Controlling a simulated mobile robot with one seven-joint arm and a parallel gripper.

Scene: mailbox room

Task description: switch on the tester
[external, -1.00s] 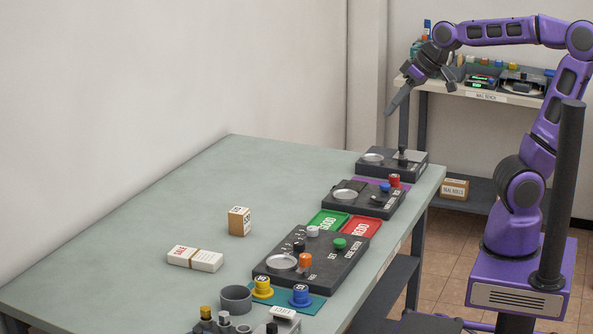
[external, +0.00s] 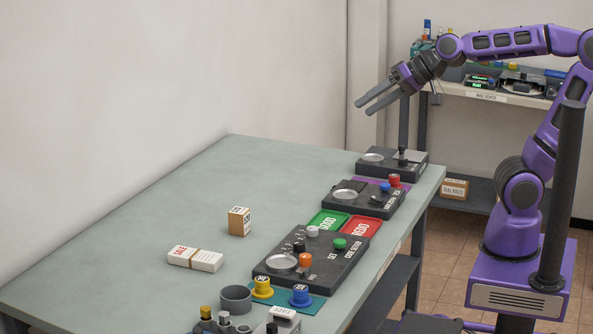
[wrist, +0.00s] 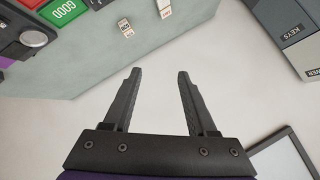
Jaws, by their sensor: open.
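Three dark control boxes stand along the table's right side, and their small labels are too blurred for me to tell for sure which is the tester. The far box (external: 375,167) has a round plate and a dark upright knob or lever. The near box (external: 318,269) has a round plate and orange, green, white and black knobs. My gripper (external: 362,108) is open and empty, in the air above and beyond the far box. Its two parted fingers also show in the wrist view (wrist: 159,74).
A green tray (external: 318,224) and a red tray (external: 352,230) lie between the middle and near boxes. A small carton (external: 239,221) and white boxes (external: 181,257) stand on the table. A grey cup (external: 236,297) and yellow and blue knobbed pieces are nearer. The table's left side is clear.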

